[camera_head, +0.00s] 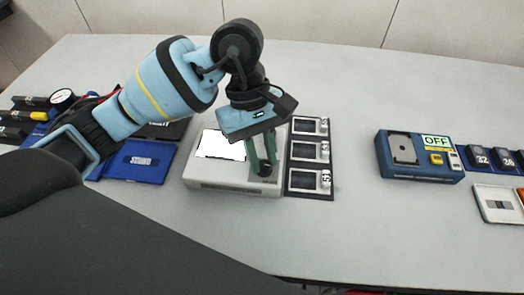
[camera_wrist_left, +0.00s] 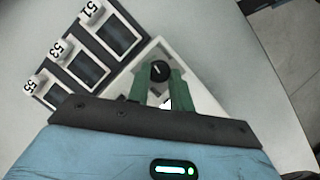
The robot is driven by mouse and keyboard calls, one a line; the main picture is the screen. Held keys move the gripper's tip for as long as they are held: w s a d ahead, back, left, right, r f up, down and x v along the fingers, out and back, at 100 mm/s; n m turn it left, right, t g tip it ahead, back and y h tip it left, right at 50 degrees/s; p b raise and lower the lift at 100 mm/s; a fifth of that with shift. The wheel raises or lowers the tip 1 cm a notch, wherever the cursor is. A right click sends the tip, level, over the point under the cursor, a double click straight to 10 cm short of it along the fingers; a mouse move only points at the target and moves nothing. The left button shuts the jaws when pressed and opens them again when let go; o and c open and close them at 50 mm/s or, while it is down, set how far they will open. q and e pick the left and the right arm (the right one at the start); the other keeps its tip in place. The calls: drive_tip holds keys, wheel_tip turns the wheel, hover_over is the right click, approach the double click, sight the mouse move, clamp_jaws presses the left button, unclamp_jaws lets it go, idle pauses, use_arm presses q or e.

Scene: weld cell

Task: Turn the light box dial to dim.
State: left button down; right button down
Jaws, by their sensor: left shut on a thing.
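The light box (camera_head: 232,187) is a pale box on the table with a bright white lit panel (camera_head: 220,145) on top. Its dial (camera_head: 265,170) is a small black knob with a white pointer line at the box's right side; it also shows in the left wrist view (camera_wrist_left: 159,69). My left gripper (camera_head: 263,158) reaches down from above with green fingers, shut on the dial. In the left wrist view the fingers (camera_wrist_left: 165,86) stand on either side of the knob. No dim or bright marking can be read. My right gripper is not in view.
A dark rack (camera_head: 309,193) with several numbered framed pieces stands right beside the light box. A blue case (camera_head: 138,160) lies to the left. A blue device marked OFF (camera_head: 418,174) stands at the right. The table between the rack and that device is clear.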

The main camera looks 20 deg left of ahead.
use_arm(q)
drive_tip(key=shift+n, duration=0.4)
drive_tip(key=n+t, duration=0.1)
drive_tip(key=n, duration=0.3)
drive_tip(key=shift+s+a+t+h, duration=0.1)
drive_tip(key=shift+s+t+h, duration=0.1)
drive_tip(key=shift+t+h, duration=0.2)
drive_tip(key=n+t, duration=0.1)
drive_tip(key=n, duration=0.2)
drive_tip(key=n+t, duration=0.1)
drive_tip(key=n, duration=0.1)
drive_tip(key=shift+s+n, duration=0.2)
drive_tip(key=shift+n, duration=0.2)
drive_tip(key=n+t, duration=0.1)
drive_tip(key=n, duration=0.1)
drive_tip(key=n+t+p, duration=0.1)
drive_tip(key=n, duration=0.2)
drive_tip(key=shift+s+r+y, duration=0.1)
drive_tip(key=shift+s+y, duration=0.1)
drive_tip(key=shift+y, duration=0.1)
drive_tip(key=shift+d+n+t+y+p, duration=0.1)
drive_tip(key=shift+n+t+y+p, duration=0.2)
drive_tip(key=shift+n, duration=0.85)
drive_tip(key=shift+d+n+t+y+p, duration=0.15)
drive_tip(key=shift+n+y+p, duration=0.25)
drive_tip(key=shift+n, duration=0.75)
drive_tip(key=c, duration=1.2)
unclamp_jaws()
drive_tip(key=shift+c, duration=0.2)
drive_tip(key=shift+s, duration=0.1)
